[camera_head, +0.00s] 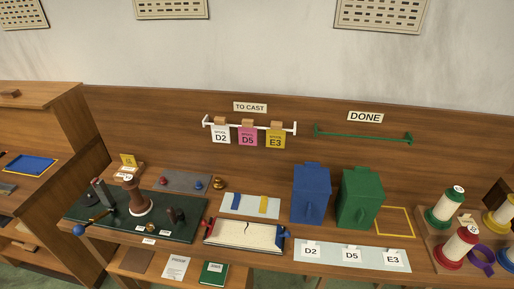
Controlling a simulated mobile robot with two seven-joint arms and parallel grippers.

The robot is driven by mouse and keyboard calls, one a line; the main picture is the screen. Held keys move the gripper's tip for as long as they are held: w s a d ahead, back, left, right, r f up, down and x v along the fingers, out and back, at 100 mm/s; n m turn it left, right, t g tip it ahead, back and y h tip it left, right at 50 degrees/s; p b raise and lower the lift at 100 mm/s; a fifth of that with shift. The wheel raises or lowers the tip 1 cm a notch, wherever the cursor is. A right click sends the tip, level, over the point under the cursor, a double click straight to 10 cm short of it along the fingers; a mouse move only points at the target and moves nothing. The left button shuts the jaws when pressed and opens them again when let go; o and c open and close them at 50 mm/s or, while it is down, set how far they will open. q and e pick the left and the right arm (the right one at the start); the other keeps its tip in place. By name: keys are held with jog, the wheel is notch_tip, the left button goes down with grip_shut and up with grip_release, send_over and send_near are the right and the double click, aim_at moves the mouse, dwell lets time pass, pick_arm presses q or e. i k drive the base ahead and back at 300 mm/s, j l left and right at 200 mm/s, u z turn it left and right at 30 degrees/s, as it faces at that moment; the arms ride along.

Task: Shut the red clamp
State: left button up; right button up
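A white tray or bed (244,236) with a dark crack-like line across it lies near the front edge of the bench. A small red part (206,228) sits at its left end and a blue part (287,233) at its right end. A red knob (163,181) and a blue knob (198,185) also stand on a grey plate (182,176) further back. I cannot tell for sure which red part is the clamp, or whether it is open or shut. Neither of my grippers is in view.
Left of the tray is a dark green base (180,232) with a brown post (135,195) and a blue-knobbed lever (79,229). Blue (311,195) and green (359,200) boxes stand at the right, with labelled white mats (330,262) in front. Spools (456,247) fill the far right.

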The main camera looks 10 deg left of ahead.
aim_at(203, 223)
jog(key=j+u, duration=0.1)
jog(key=u, duration=0.55)
jog(key=k+j+z, duration=0.15)
jog(key=j, duration=0.2)
